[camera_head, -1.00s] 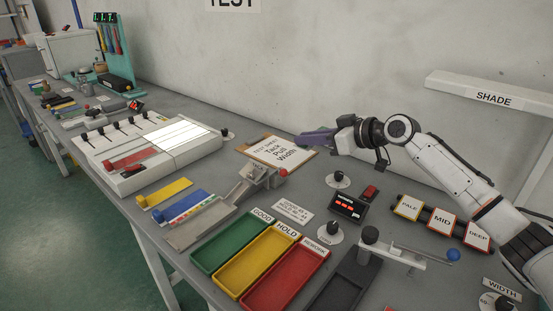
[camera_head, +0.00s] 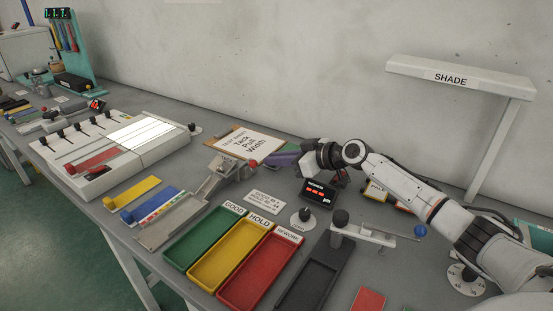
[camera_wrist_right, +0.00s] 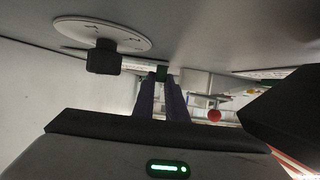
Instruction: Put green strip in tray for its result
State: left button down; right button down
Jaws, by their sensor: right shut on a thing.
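My right gripper (camera_head: 284,154) hangs low over the table, just right of the clipboard. Its purple fingers are shut on a small green piece (camera_wrist_right: 161,74), seen between the fingertips in the right wrist view; it appears to be the green strip. Most of the strip is hidden, and I cannot make it out in the head view. Three trays stand in front: the green GOOD tray (camera_head: 205,237), the yellow HOLD tray (camera_head: 232,255) and the red REWORK tray (camera_head: 262,274). They look empty. My left gripper is out of view.
The clipboard (camera_head: 248,144) lies behind the lever device (camera_head: 218,178). Yellow (camera_head: 139,193) and blue (camera_head: 150,206) strips lie left of the trays. A dark tray (camera_head: 309,282), a knob (camera_head: 303,217) and a small display (camera_head: 318,194) are to the right. The SHADE shelf (camera_head: 460,78) stands behind.

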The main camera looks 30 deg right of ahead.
jog(key=shift+f, duration=0.1)
jog(key=c, duration=2.2)
grip_release()
jog(key=o, duration=0.4)
